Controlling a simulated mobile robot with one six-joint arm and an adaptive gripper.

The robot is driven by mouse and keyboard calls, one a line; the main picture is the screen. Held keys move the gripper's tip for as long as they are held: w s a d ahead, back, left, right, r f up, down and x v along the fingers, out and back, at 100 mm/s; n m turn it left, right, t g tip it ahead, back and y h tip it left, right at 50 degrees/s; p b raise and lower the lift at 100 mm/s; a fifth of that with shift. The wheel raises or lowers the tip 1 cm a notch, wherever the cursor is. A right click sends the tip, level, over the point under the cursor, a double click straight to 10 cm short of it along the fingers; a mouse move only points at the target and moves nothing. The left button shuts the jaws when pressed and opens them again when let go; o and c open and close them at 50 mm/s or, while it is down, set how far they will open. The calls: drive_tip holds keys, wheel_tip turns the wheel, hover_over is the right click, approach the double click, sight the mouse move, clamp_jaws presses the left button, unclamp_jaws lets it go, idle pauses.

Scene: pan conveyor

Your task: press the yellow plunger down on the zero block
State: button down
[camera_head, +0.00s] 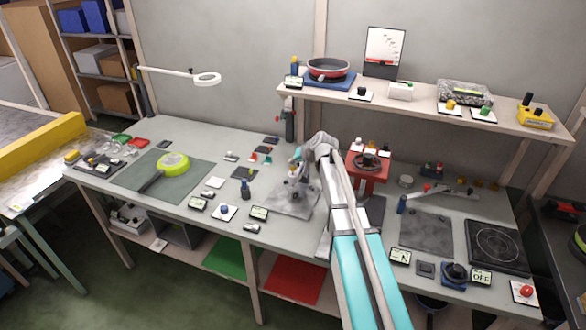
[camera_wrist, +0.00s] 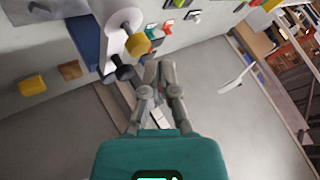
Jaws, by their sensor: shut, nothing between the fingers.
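In the wrist view, a yellow many-sided knob (camera_wrist: 137,44), likely the plunger, sits beside a dark knob (camera_wrist: 124,72) on a pale fixture (camera_wrist: 114,35). My gripper (camera_wrist: 160,66) is shut and empty, with its fingertips close to the right of the yellow knob in the picture. I cannot tell whether they touch. In the head view, my gripper (camera_head: 297,158) is over a grey plate (camera_head: 290,208) at the middle of the bench. My arm and gripper hide much of that spot. I cannot make out a zero mark.
A red press (camera_head: 369,176) stands right of my arm. Small labelled signs and knobs lie along the bench front. A shelf (camera_head: 400,108) above holds a red pan (camera_head: 329,68).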

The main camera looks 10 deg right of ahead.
sight(293, 168)
drive_tip(key=shift+f+b, duration=1.35)
idle(2.3)
drive_tip(key=shift+s+f+b, duration=0.25)
drive_tip(key=shift+b, duration=0.1)
idle(0.9)
drive_tip(key=shift+r, duration=0.1)
drive_tip(key=shift+w+r+p, duration=0.15)
drive_tip(key=shift+r+p, duration=0.55)
drive_tip(key=shift+p, duration=0.1)
drive_tip(key=shift+w+r+p, duration=0.15)
drive_tip(key=shift+r+p, duration=0.55)
drive_tip(key=shift+p, duration=0.1)
drive_tip(key=shift+r+p, duration=2.5)
